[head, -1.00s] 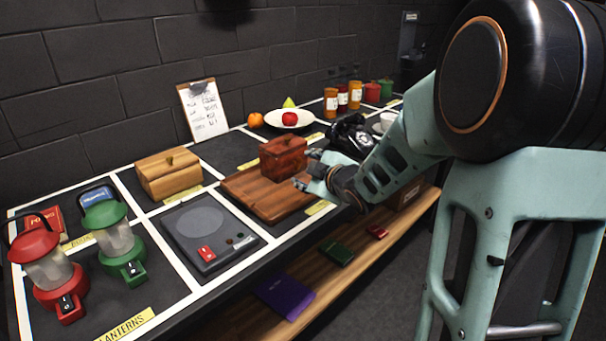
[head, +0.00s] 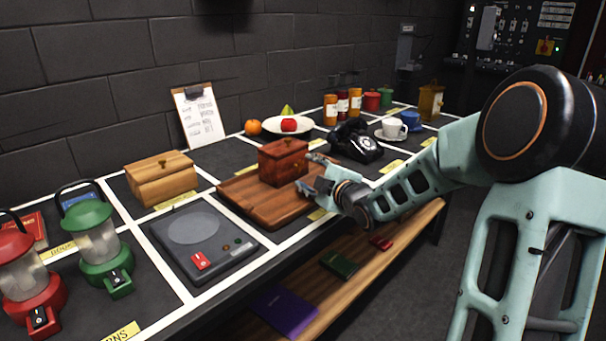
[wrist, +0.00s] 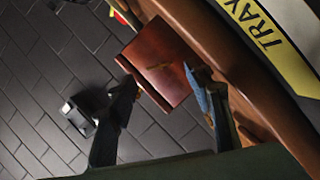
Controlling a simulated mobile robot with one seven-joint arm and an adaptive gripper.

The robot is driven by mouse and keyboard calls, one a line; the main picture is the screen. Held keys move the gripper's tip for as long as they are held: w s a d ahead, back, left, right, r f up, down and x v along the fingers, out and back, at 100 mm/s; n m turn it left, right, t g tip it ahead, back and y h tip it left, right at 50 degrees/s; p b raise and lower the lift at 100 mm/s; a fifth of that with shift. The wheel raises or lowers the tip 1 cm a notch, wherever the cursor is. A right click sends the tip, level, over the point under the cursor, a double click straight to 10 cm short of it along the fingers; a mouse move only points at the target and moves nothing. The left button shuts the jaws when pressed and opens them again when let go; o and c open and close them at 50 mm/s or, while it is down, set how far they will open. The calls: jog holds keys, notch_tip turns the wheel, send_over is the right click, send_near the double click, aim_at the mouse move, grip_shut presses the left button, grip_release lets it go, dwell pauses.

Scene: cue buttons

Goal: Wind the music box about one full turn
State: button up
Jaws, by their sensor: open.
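A dark red-brown wooden box (head: 283,166) with a small knob on its lid stands on the brown wooden tray (head: 246,190). It also shows in the wrist view (wrist: 176,88), with a small thin part on the face towards me. A lighter wooden box (head: 163,184), also knobbed, stands to the left. No label visible here names either one as the music box. My gripper (head: 309,172) is open and empty at the right side of the dark box. In the wrist view the open fingers (wrist: 160,80) lie on either side of the box's near end; whether they touch it is unclear.
A black telephone (head: 357,144) stands just behind my gripper. A grey device (head: 203,243) with a red switch lies left of the tray. Green (head: 99,243) and red (head: 27,277) lanterns stand at the near left. A plate (head: 270,126) with fruit is behind the box.

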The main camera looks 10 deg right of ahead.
aim_at(299, 166)
jog(key=shift+x, duration=1.75)
jog(key=c, duration=1.1)
jog(key=shift+c, duration=0.2)
jog(key=shift+r, duration=0.1)
